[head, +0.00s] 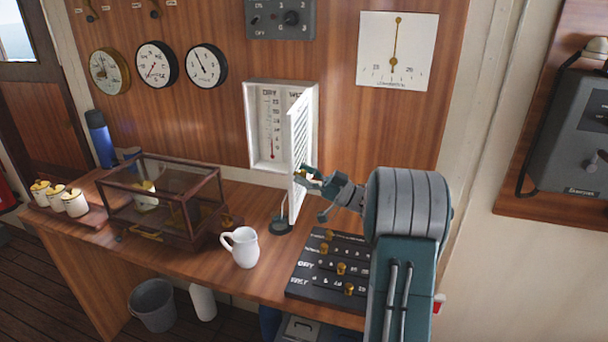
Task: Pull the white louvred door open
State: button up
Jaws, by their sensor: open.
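The white louvred door (299,130) belongs to a small white wall cabinet (250,125) on the wood panel. The door stands open, swung out from the cabinet's right side and seen nearly edge-on. Inside the cabinet, a thermometer scale with a red column shows. My gripper (303,174) is at the lower part of the door, near its free edge. The fingers are small in view and partly overlap the door, and I cannot tell whether they touch it. My arm comes in from the right and hides part of the desk and panel.
Below the door, the wooden desk (270,272) holds a white jug (242,248), a glass display case (160,205), a small dark green stand (281,224) and a black board with brass knobs (325,270). A grey control box (570,130) is on the right wall.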

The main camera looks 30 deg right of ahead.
jog(key=v, duration=1.2)
jog(key=shift+f, duration=0.1)
